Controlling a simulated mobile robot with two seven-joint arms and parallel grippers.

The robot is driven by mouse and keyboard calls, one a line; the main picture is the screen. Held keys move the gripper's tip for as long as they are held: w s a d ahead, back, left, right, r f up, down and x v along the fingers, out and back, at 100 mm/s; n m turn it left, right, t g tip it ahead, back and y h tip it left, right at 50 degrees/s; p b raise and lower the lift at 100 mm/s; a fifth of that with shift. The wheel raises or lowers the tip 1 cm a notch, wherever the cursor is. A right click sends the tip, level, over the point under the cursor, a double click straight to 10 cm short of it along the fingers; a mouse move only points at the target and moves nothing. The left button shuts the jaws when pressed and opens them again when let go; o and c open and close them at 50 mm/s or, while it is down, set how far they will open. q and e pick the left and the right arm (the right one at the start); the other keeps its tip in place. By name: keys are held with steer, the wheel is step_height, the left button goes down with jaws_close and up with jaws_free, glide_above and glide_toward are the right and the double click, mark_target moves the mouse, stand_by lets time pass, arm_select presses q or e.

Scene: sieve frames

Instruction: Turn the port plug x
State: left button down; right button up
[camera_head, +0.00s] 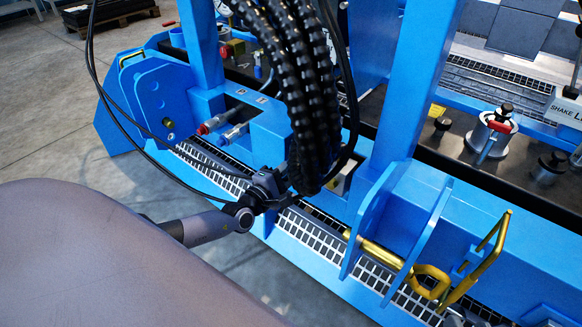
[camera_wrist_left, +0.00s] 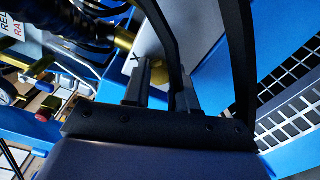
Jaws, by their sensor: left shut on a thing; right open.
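In the left wrist view my left gripper (camera_wrist_left: 163,84) has its fingers closed around a brass-coloured piece (camera_wrist_left: 150,66) beside a plate marked X; this appears to be port plug x. The fingers hide most of it, so its turn angle cannot be told.
A grating (camera_head: 310,235) runs along the blue frame (camera_head: 375,205). A brass pin with a ring handle (camera_head: 430,280) sits at the right. Two hose couplings (camera_head: 220,126) stick out at the left.

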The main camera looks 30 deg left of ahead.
arm_select(q)
steer(key=m+p, duration=0.1)
steer(key=m, duration=0.3)
arm_select(e)
steer(key=shift+a+g, duration=0.3)
steer(key=shift+a, duration=0.05)
arm_select(q)
steer(key=shift+f, duration=0.1)
arm_select(e)
steer(key=shift+w, duration=0.1)
arm_select(q)
steer(key=c, duration=0.9)
jaws_free()
steer(key=shift+s, duration=0.1)
arm_select(e)
steer(key=shift+r, duration=0.15)
